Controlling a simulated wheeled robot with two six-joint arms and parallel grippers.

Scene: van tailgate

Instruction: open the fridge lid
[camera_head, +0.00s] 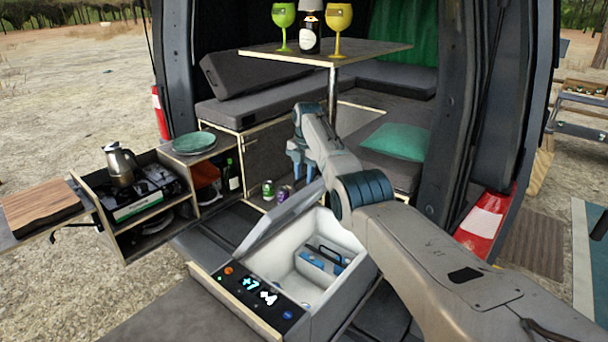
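The fridge (340,312) is a low grey box with a white interior and a lit display panel on its front. Its lid (278,216) is a grey slab with a pale edge, raised and tilted up along the left and back side of the opening. The white inside is exposed, with a blue and grey item (322,260) in it. My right gripper (303,172) points down just beyond the lid's upper end, its blue fingers apart with nothing visible between them. I cannot tell whether it touches the lid. My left gripper is not in view.
A table with two goblets and a bottle (309,30) stands above, behind my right arm. Two cans (276,192) stand behind the lid. A pull-out kitchen with a kettle (121,164) and a green plate (194,143) is at left. The van's door pillar (462,110) rises at right.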

